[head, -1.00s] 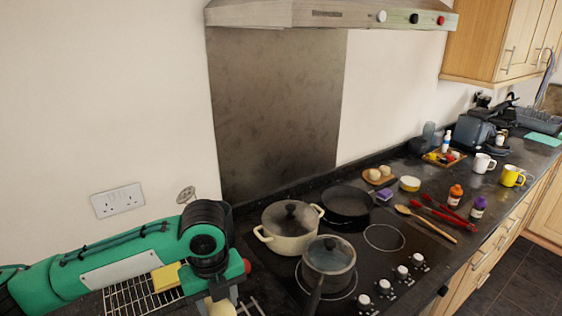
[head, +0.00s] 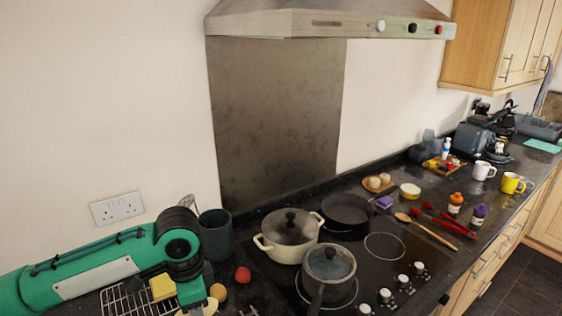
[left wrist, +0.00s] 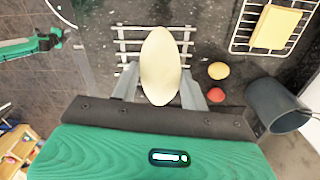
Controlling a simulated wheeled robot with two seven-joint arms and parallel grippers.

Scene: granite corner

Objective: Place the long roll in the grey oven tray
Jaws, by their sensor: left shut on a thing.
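The long roll is the pale, elongated loaf (left wrist: 160,66) in the left wrist view. My left gripper (left wrist: 160,92) is shut on it, with one finger on each long side. The roll lies above a metal slatted rack (left wrist: 128,46) on the dark counter; I cannot tell whether they touch. In the head view my left arm's wrist hides most of the gripper and roll. I cannot make out a grey oven tray in either view. A green arm, apparently my right (left wrist: 30,45), shows at the left wrist view's upper left; its jaws are unclear.
A wire rack (head: 118,297) with a yellow block (head: 163,287) stands left. A dark crock (head: 215,235), a red round item (head: 243,275) and a yellow one (head: 218,292) are close to the gripper. A cream pot (head: 290,247) and saucepan (head: 328,270) stand on the hob.

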